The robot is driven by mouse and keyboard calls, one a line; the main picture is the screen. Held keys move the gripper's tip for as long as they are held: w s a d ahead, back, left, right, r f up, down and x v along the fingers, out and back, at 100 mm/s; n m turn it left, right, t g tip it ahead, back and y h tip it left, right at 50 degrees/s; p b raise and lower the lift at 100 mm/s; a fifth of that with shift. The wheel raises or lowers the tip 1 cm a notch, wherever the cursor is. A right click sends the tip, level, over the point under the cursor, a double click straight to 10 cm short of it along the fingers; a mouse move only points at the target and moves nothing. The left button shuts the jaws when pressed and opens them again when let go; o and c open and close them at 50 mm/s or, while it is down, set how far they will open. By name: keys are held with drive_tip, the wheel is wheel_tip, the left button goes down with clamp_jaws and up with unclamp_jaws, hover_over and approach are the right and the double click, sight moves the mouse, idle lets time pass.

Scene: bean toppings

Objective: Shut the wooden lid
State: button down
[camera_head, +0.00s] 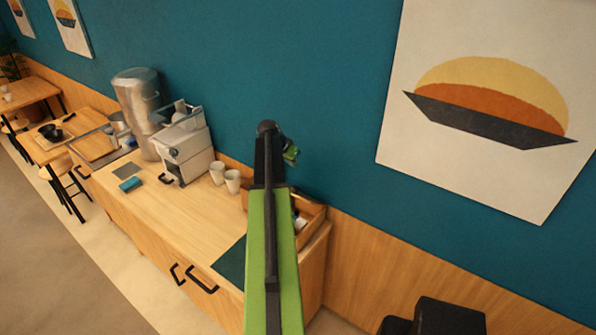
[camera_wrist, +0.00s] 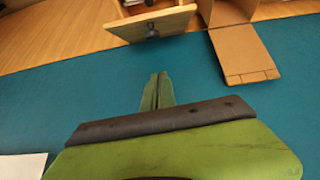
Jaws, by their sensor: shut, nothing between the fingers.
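A wooden box (camera_head: 311,222) stands at the right end of the counter against the wall, partly hidden behind my arm. In the wrist view, a pale wooden panel with a dark knob (camera_wrist: 130,28) stands out at the top against the teal wall; it looks like the raised lid. A browner wooden panel (camera_wrist: 247,55) juts out to its right; I cannot tell whether it is part of the same box. My gripper (camera_head: 291,155) is above the box, in front of the wall. In the wrist view its green fingers (camera_wrist: 158,80) are together and empty, apart from both panels.
The counter (camera_head: 195,220) has clear room in its middle. White cups (camera_head: 225,178), a grey machine (camera_head: 185,145) and a metal urn (camera_head: 137,100) stand toward its far end. A dark teal mat (camera_head: 232,262) lies near the front edge. A picture (camera_head: 480,100) hangs at right.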

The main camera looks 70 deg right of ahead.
drive_tip(key=d+f+b, duration=0.1)
drive_tip(key=f+b, duration=0.2)
drive_tip(key=b, duration=0.1)
drive_tip(key=s+d+f+b, duration=0.1)
drive_tip(key=f+b, duration=0.2)
drive_tip(key=f, duration=0.1)
drive_tip(key=d+f+b, duration=0.1)
drive_tip(key=f+b, duration=0.3)
drive_tip(key=shift+s+f+b, duration=0.2)
drive_tip(key=shift+f+b, duration=0.05)
drive_tip(key=shift+b, duration=0.1)
drive_tip(key=shift+w+a, duration=0.1)
drive_tip(key=shift+a, duration=0.15)
